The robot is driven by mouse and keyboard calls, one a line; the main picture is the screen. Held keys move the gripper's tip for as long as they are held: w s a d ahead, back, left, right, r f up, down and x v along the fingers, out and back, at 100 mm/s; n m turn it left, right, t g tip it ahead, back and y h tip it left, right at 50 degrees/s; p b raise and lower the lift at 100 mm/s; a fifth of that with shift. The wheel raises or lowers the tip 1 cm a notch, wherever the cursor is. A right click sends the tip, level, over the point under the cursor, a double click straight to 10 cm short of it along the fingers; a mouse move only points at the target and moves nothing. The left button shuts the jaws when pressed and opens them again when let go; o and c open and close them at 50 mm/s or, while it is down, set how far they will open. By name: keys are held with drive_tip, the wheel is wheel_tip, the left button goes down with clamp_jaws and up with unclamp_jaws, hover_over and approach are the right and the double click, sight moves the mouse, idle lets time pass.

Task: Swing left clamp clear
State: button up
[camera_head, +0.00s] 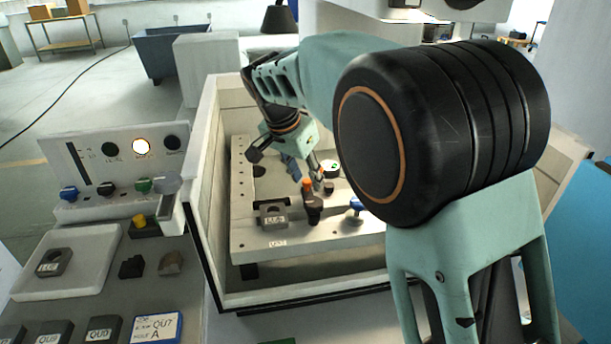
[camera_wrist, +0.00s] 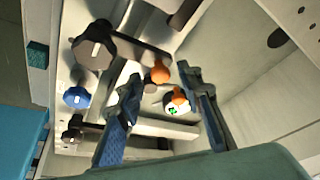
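The left clamp (camera_head: 312,204) is a dark post and arm with an orange knob (camera_head: 307,184), standing on the pale work plate (camera_head: 290,240) inside the tank. In the wrist view the clamp's dark arm (camera_wrist: 138,50) runs from a large black knob (camera_wrist: 95,45) to its orange end knob (camera_wrist: 160,70). My gripper (camera_wrist: 158,78) is open, its blue fingers apart around the area of that orange knob. I cannot tell whether they touch it. A second orange knob (camera_wrist: 180,95) sits beside a white disc with a green mark (camera_wrist: 178,109).
A blue knob (camera_head: 355,205) stands right of the clamp. Tank walls (camera_head: 205,150) enclose the plate. A control panel (camera_head: 105,165) with an amber light lit, and a white tray (camera_head: 85,280), are outside left.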

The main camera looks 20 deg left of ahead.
drive_tip(key=shift+r, duration=0.1)
drive_tip(key=v, duration=1.1)
drive_tip(key=shift+r, duration=0.4)
drive_tip(key=shift+s, duration=0.15)
